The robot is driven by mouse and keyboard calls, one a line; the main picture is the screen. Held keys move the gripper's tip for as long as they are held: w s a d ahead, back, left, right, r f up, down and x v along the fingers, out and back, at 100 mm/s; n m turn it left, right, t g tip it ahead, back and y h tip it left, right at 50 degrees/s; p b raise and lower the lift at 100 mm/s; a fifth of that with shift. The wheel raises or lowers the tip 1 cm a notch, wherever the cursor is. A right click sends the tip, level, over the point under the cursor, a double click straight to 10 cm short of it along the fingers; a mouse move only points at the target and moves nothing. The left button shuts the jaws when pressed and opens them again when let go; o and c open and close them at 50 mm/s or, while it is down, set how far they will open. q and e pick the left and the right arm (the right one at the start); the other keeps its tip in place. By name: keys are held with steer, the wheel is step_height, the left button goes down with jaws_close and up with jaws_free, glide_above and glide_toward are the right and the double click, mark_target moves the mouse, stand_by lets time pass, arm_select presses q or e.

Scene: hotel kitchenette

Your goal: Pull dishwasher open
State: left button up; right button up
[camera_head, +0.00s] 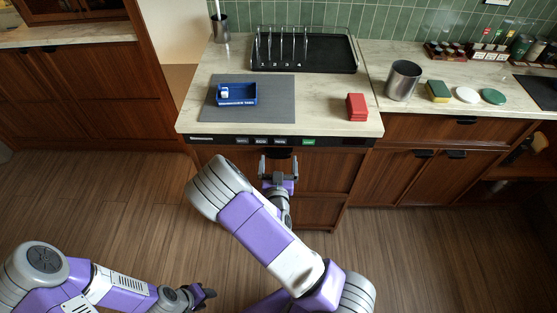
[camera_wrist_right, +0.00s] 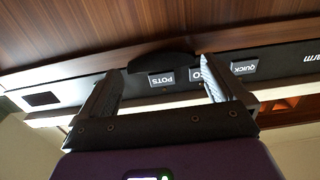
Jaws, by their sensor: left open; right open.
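The dishwasher (camera_head: 325,172) is under the middle counter, its wood-fronted door shut flush with the cabinets. A black control strip with small labelled buttons (camera_head: 261,141) runs along its top edge. In the right wrist view, the strip (camera_wrist_right: 235,65) and a black curved handle (camera_wrist_right: 162,63) are close ahead. My right gripper (camera_head: 279,159) is open in front of the upper door. In its wrist view, the fingers (camera_wrist_right: 158,76) are spread, with the handle ahead between their tips; I cannot tell whether they touch it. My left gripper (camera_head: 206,293) is open, low over the floor and away from the dishwasher.
On the counter above are a grey mat (camera_head: 280,106) with a blue box (camera_head: 236,94), a red block (camera_head: 357,107), a black rack tray (camera_head: 318,67) and a metal cup (camera_head: 403,80). The wooden floor (camera_head: 130,200) before the door is clear apart from my arms.

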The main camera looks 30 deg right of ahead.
arm_select(q)
steer(key=shift+f, duration=0.1)
arm_select(e)
steer(key=shift+x, duration=0.9)
